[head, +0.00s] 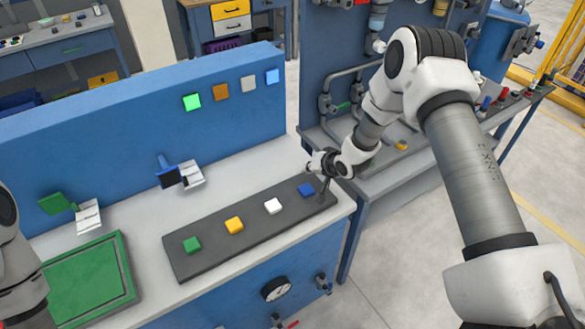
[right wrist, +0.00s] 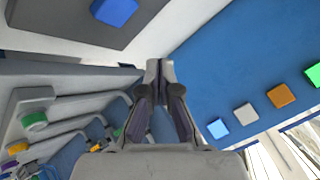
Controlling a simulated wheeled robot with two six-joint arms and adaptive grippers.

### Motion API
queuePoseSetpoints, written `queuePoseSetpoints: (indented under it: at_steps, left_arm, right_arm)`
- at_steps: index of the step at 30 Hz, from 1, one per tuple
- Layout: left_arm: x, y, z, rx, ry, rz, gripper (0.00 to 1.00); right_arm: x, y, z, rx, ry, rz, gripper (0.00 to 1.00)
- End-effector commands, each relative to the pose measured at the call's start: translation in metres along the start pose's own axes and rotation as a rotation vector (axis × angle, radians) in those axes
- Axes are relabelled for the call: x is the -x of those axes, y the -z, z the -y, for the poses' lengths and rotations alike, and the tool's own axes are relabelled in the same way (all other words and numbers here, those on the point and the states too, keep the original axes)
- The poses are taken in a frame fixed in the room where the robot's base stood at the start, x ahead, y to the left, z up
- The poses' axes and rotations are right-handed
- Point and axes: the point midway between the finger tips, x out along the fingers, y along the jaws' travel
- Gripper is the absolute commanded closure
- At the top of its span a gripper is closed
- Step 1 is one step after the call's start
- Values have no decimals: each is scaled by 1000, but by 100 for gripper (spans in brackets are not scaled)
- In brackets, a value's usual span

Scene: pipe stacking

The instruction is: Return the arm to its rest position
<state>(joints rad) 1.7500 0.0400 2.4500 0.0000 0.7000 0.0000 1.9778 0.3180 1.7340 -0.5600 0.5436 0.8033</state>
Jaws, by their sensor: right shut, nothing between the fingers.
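My right arm reaches in from the right of the head view. Its right gripper (head: 324,187) is over the right end of a dark grey panel, close to the blue button (head: 306,190). In the right wrist view the fingers of this gripper (right wrist: 160,72) meet at the tips with nothing between them. The blue button also shows at the top of that view (right wrist: 115,10), apart from the fingers. Only a link of my left arm shows at the left edge of the head view. The left gripper is out of view.
The dark panel (head: 215,225) also bears green (head: 191,245), yellow (head: 234,225) and white (head: 272,206) buttons. A blue back wall (head: 130,115) with coloured squares stands behind. Pipework (head: 345,85) and a grey bench are right of the panel. A green tray (head: 90,280) lies at left.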

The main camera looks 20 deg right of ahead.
Motion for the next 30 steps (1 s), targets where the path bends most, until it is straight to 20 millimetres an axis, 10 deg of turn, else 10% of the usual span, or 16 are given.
queuePoseSetpoints:
  at_steps: [8,14,22,30]
  left_arm:
    - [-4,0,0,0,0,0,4]
    - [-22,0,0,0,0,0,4]
    - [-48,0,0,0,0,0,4]
    - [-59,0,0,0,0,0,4]
  right_arm:
    - [-2,-23,-7,14,-17,30,100]
    - [3,-136,-42,104,-113,188,100]
    - [72,-303,-109,309,-293,488,100]
    - [138,-370,-143,454,-391,673,100]
